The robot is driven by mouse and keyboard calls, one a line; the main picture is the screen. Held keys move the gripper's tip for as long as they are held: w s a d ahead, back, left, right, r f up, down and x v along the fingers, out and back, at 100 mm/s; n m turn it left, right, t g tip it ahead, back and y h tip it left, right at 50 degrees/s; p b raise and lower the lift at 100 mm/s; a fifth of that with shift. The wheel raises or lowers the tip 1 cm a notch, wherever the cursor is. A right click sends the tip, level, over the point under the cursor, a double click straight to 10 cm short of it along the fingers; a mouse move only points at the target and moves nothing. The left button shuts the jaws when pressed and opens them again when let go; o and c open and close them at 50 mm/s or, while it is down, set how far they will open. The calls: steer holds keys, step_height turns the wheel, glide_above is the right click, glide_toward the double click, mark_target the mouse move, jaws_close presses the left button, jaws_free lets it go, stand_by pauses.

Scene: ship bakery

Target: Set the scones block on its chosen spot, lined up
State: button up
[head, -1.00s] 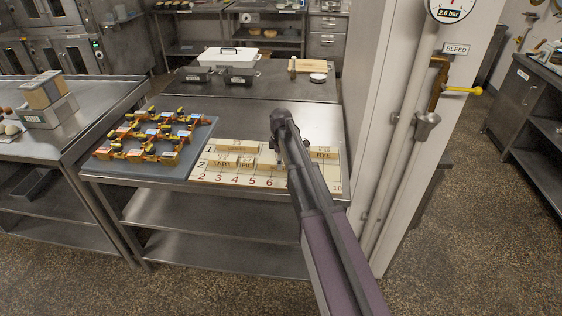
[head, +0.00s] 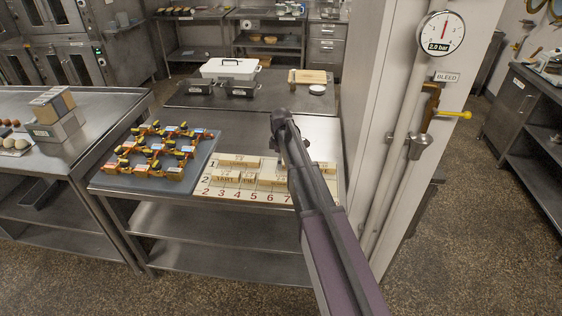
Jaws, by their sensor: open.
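A cream numbered board (head: 212,190) lies on the steel table, with rows marked 1 and 2 and numbers along its front edge. Several pale wooden blocks stand on it. One long block (head: 238,160) is in the back row and others, including a front-row block (head: 225,178), stand nearer. Their lettering is too small to read surely, so I cannot tell which is the scones block. My gripper (head: 281,158) hangs over the board's right-middle part, open. My arm hides its fingertips partly and also covers part of the board.
A grey-blue tray (head: 196,176) of several yellow-and-red clamp-like pieces lies left of the board. A white column with pipes and a gauge (head: 440,33) rises close on the right. Bare steel (head: 240,122) lies behind the board.

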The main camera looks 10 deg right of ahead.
steer(key=shift+r+p, duration=1.2)
steer(key=shift+r, duration=0.35)
steer(key=s+m, duration=1.4)
steer(key=s, duration=1.5)
